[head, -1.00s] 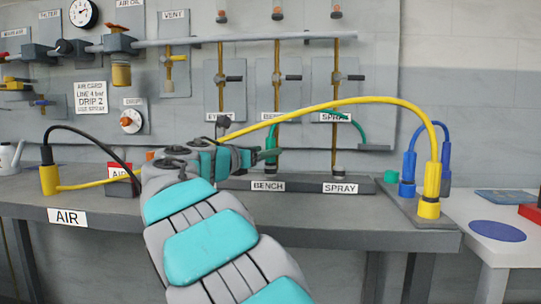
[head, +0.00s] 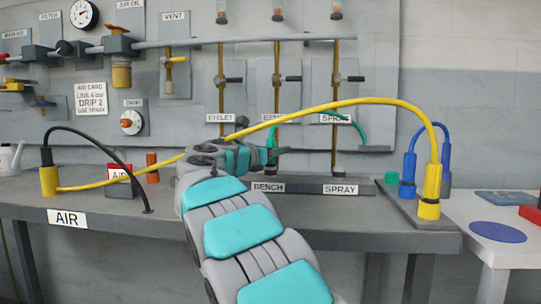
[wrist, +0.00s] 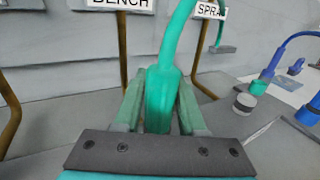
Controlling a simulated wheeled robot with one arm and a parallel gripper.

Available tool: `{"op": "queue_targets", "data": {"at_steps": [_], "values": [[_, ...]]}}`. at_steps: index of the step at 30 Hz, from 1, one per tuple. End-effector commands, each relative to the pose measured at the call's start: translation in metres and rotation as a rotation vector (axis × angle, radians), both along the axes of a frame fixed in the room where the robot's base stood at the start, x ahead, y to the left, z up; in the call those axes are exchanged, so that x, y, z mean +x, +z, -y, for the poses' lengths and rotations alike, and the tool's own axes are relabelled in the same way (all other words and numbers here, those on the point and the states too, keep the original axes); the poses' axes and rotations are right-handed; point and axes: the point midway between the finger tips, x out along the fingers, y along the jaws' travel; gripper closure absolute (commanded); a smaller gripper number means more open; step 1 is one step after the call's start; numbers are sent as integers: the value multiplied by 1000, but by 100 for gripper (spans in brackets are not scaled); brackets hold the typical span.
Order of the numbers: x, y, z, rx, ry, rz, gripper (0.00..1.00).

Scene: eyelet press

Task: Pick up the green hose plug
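The green hose plug (wrist: 161,98) is upright in the middle of the wrist view, with its green hose (wrist: 178,35) rising from its top. In the head view the plug (head: 271,154) is at the bench, partly hidden by my gripper. My gripper (wrist: 160,90) has one finger on each side of the plug, very close to it. I cannot tell whether the fingers press on it. The plug's lower end is hidden behind my gripper's palm.
A yellow hose (head: 345,101) arches over the bench in front of the panel. Blue plugs (head: 408,170) and a yellow plug (head: 430,190) stand at the right. A BENCH label (head: 268,187) and a SPRAY label (head: 340,189) mark the rail. A black hose (head: 95,140) is at the left.

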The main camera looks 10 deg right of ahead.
Motion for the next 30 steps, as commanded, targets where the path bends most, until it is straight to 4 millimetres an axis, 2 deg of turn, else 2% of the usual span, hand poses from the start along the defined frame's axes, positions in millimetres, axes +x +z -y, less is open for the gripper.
{"op": "queue_targets", "data": {"at_steps": [1, 10, 23, 30], "values": [[0, 0, 0, 0, 0, 0, 67], [0, 0, 0, 0, 0, 0, 100], [0, 0, 0, 0, 0, 0, 100], [0, 11, 0, 1, -1, 1, 100]]}}
